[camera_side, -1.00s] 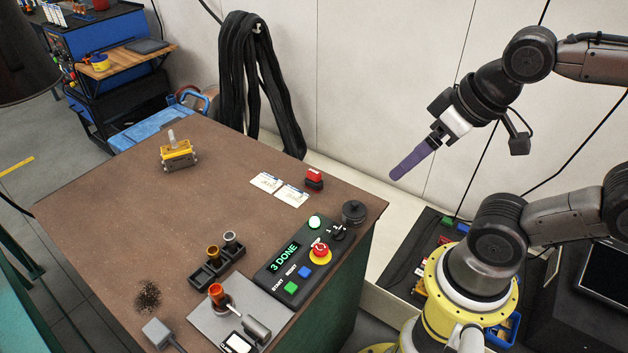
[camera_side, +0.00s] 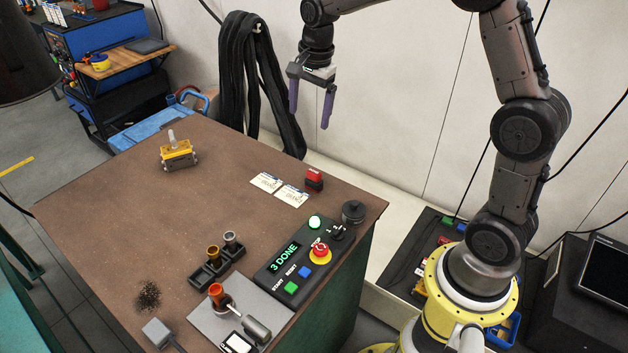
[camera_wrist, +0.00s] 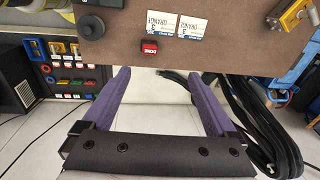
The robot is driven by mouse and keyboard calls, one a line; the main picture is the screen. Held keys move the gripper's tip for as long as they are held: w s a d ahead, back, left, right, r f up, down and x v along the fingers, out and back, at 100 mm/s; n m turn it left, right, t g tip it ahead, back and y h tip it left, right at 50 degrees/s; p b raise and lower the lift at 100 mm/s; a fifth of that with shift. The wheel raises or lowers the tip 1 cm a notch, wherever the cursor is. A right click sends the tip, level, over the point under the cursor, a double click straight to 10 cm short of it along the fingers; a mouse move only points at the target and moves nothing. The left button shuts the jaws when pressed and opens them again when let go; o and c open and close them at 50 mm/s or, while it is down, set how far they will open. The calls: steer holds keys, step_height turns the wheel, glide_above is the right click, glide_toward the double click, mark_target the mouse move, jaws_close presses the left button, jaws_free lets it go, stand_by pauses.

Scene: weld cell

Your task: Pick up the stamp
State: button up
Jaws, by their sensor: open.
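The stamp (camera_side: 314,178) is a small red block with a dark lower part, on the brown table near its far right edge. In the wrist view the stamp (camera_wrist: 149,47) shows a light label on its red face, seen just beyond my fingertips and between their lines. My gripper (camera_side: 309,120) has two purple fingers pointing down, spread apart and empty. It hangs above and behind the stamp in the side view, not touching it. In the wrist view my gripper (camera_wrist: 157,72) has nothing between its fingers.
Two printed cards (camera_side: 279,188) lie beside the stamp. A black round knob-like piece (camera_side: 353,211) and a control panel (camera_side: 290,262) reading "3 DONE" stand nearer. A yellow fixture (camera_side: 177,155) is further left. Black hoses (camera_side: 258,80) hang on the wall behind.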

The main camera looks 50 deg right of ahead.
steer(key=g, duration=0.2)
glide_above(314, 171)
step_height(314, 171, down, 8)
steer(key=shift+m, duration=0.3)
step_height(314, 171, down, 7)
steer(key=shift+s+a, duration=0.1)
steer(key=shift+s, duration=0.05)
steer(key=shift+f, duration=3.2)
jaws_close()
